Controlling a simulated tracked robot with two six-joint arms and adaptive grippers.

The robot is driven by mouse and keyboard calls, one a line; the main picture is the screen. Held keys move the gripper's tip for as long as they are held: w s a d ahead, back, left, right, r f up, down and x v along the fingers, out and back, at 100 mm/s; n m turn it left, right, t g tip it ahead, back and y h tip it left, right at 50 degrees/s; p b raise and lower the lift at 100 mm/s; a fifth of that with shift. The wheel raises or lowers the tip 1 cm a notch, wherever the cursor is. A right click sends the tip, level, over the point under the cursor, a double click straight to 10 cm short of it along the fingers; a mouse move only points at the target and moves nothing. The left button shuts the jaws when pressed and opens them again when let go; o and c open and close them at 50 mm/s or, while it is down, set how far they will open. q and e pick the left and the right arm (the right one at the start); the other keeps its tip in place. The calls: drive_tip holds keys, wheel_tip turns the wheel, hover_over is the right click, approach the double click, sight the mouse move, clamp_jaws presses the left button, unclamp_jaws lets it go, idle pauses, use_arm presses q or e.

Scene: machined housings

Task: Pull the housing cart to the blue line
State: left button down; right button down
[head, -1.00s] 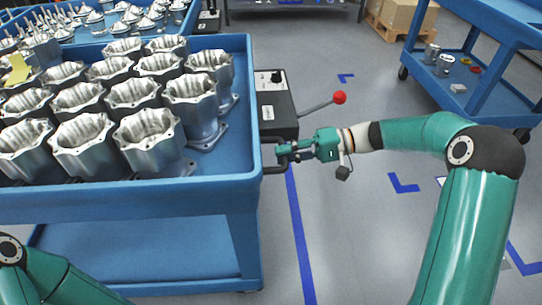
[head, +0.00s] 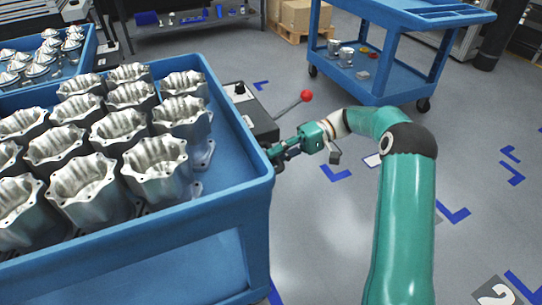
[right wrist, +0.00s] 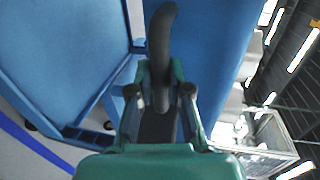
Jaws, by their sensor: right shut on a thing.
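The blue housing cart (head: 235,207) fills the left of the head view, with rows of metal housings (head: 157,168) standing upright in its tray. My right gripper (head: 277,153) is at the cart's right side, shut on its dark handle. The curved handle (right wrist: 161,45) shows between the fingers of the right gripper (right wrist: 168,98) in the right wrist view. A short piece of the blue line (head: 275,294) shows on the floor beside the cart's near right corner; the cart hides the rest. A blue stripe on the floor also shows in the right wrist view (right wrist: 32,146). My left gripper is not in view.
A dark box (head: 247,112) with a red-knobbed lever (head: 306,96) stands just beyond the handle. Another blue cart (head: 375,78) stands at the back right, and a blue tray of metal parts (head: 85,58) at the back left. Floor at right is clear, with blue corner marks.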

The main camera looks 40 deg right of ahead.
drive_tip(key=shift+f, duration=0.3)
drive_tip(key=c, duration=1.1)
unclamp_jaws()
drive_tip(key=shift+w+d+f, duration=0.1)
drive_tip(key=shift+w+f, duration=0.05)
drive_tip(key=shift+w, duration=0.05)
drive_tip(key=shift+r, duration=0.2)
drive_tip(key=v, duration=0.7)
drive_tip(key=shift+d, duration=0.25)
drive_tip(key=shift+s, duration=0.1)
